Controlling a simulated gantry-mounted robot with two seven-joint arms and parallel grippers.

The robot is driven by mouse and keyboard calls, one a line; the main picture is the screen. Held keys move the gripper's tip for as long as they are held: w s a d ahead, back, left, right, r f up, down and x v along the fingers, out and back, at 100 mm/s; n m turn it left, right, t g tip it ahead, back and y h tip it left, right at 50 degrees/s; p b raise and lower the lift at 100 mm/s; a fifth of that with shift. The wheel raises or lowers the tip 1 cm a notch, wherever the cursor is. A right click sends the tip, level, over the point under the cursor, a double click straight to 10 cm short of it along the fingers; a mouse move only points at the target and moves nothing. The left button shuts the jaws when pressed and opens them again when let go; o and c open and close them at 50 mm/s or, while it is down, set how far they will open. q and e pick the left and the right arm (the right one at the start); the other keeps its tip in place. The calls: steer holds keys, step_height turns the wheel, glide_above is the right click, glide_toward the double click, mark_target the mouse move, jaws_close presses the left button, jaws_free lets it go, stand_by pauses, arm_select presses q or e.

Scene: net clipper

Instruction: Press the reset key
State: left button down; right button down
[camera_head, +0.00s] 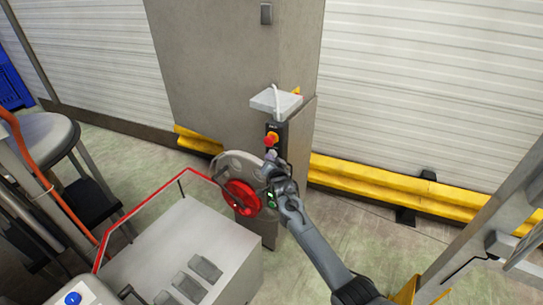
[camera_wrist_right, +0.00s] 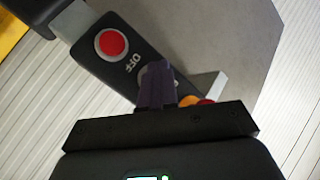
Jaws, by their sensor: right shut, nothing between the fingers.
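In the right wrist view the box (camera_wrist_right: 118,70) shows a red round button (camera_wrist_right: 111,42) beside upside-down "OFF" lettering. A grey round key (camera_wrist_right: 144,73) is partly hidden behind my fingers. No reset label is readable. My right gripper (camera_head: 272,163) is at the lower end of the box; its closed, empty fingers (camera_wrist_right: 157,85) overlap the grey key. Contact cannot be told. My left gripper is not in view.
A red handwheel (camera_head: 241,198) on a grey disc sits just left of my right gripper. A grey machine cabinet (camera_head: 190,235) with a red rail stands in front. Yellow barriers (camera_head: 400,190) run along the wall. A stool (camera_head: 45,135) is at left.

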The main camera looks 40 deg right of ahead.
steer(key=shift+s+a+p, duration=0.25)
steer(key=shift+a+p, duration=0.3)
steer(key=shift+a, duration=0.2)
steer(key=shift+a, duration=0.1)
steer(key=a+p, duration=0.1)
steer(key=s+a, duration=0.1)
steer(key=a, duration=0.1)
steer(key=a+p, duration=0.1)
steer(key=shift+s+a+p, duration=0.25)
steer(key=shift+a+p, duration=0.05)
stand_by(0.7)
